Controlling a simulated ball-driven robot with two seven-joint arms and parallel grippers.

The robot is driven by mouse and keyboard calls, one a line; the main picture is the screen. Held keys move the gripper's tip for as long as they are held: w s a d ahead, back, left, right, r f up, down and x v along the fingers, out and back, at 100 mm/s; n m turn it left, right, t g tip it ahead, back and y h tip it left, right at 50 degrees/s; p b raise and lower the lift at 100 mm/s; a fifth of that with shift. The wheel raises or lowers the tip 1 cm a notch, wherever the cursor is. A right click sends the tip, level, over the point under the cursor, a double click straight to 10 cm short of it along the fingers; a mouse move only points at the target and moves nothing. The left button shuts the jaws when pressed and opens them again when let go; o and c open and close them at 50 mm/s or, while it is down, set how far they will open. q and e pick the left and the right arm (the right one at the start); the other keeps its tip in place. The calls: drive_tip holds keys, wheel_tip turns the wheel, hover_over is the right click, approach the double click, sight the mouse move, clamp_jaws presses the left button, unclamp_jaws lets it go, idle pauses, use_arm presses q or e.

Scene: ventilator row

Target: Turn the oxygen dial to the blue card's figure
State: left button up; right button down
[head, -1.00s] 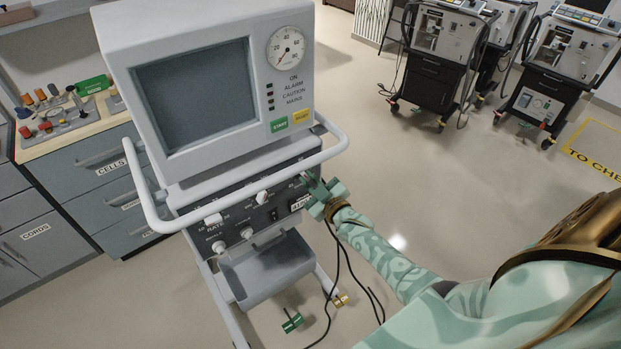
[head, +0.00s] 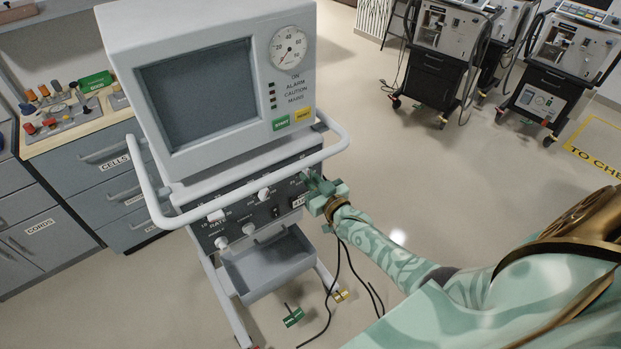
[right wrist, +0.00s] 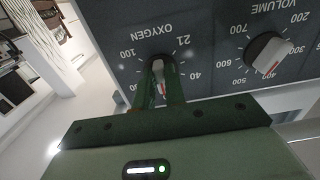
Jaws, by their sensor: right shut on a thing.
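The oxygen dial (right wrist: 158,66) is a pale knob with a red mark on the ventilator's dark lower panel. In the right wrist view its scale reads upside down, with 21, 40 and 100 legible. My right gripper (right wrist: 161,82) is shut on the dial, a green finger on each side. The fingers hide part of the knob and scale, so I cannot tell the exact setting. In the head view my right gripper (head: 313,183) is at the panel's right end and covers the dial. I see no blue card. My left gripper is not in view.
The volume knob (right wrist: 267,52) is beside the oxygen dial; the rate knob (head: 216,215) is further left. A white rail (head: 255,172) runs in front of the ventilator, close above my right gripper. Black cables hang below it. More ventilators (head: 440,60) stand behind on open floor.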

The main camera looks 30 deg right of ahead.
drive_tip(key=shift+s+f, duration=0.1)
drive_tip(key=shift+f, duration=0.05)
drive_tip(key=c, duration=1.5)
unclamp_jaws()
drive_tip(key=shift+o, duration=0.2)
drive_tip(key=s+p, duration=0.2)
drive_tip(key=s, duration=1.4)
drive_tip(key=shift+d, duration=0.15)
drive_tip(key=shift+s, duration=0.1)
